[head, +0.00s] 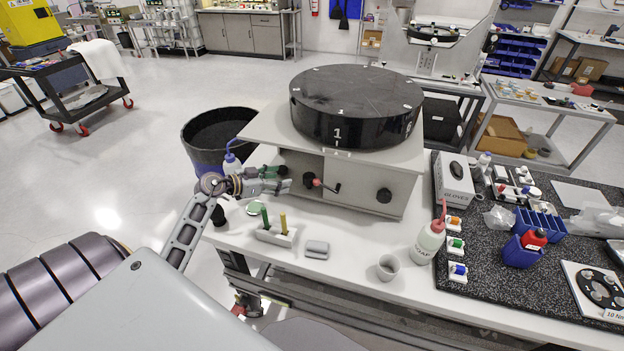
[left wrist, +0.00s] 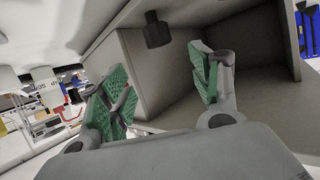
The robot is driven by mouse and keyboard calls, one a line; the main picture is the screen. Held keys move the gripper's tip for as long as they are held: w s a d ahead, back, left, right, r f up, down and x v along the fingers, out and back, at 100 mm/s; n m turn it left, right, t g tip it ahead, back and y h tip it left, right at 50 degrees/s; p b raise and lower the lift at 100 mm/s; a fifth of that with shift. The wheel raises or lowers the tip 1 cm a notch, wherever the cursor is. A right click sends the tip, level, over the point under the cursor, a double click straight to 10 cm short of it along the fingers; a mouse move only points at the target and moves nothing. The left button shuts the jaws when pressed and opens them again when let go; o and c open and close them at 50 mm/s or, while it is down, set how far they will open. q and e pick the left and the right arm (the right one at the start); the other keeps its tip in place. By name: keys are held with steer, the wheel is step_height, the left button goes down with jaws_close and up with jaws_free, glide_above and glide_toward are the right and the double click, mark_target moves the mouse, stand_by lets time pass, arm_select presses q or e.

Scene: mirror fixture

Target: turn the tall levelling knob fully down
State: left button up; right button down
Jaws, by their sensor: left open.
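The mirror fixture is a grey box (head: 362,178) on the white bench, with a large black disc (head: 355,92) on top. In the left wrist view a dark cylindrical knob (left wrist: 157,29) hangs under the box's top inside an open bay; I cannot tell if it is the tall levelling knob. In the head view that knob is not clearly seen. My left gripper (head: 284,178) is at the bay's left opening. In the left wrist view its green-padded fingers (left wrist: 160,72) are spread and empty, with the knob beyond and between them, apart from both. My right gripper is not in view.
A block with green and yellow pegs (head: 276,235), a grey block (head: 317,249), a cup (head: 388,267) and a wash bottle (head: 428,243) stand in front.

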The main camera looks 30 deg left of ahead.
mark_target(308, 176)
arm_select(q)
steer(key=shift+f+n, duration=0.1)
steer(key=shift+n, duration=0.2)
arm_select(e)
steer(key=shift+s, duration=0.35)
arm_select(q)
steer(key=shift+w, duration=0.15)
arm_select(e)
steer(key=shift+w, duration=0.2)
arm_select(q)
steer(key=shift+f+p+x, duration=0.15)
steer(key=shift+p+x, duration=0.15)
steer(key=shift+x, duration=3.15)
steer(key=shift+f+p+x, duration=0.15)
steer(key=shift+p+x, duration=0.1)
steer(key=shift+x, duration=3.2)
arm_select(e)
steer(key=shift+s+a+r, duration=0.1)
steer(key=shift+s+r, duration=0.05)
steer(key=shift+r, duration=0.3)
arm_select(q)
steer(key=c, duration=1)
steer(key=shift+c, duration=0.2)
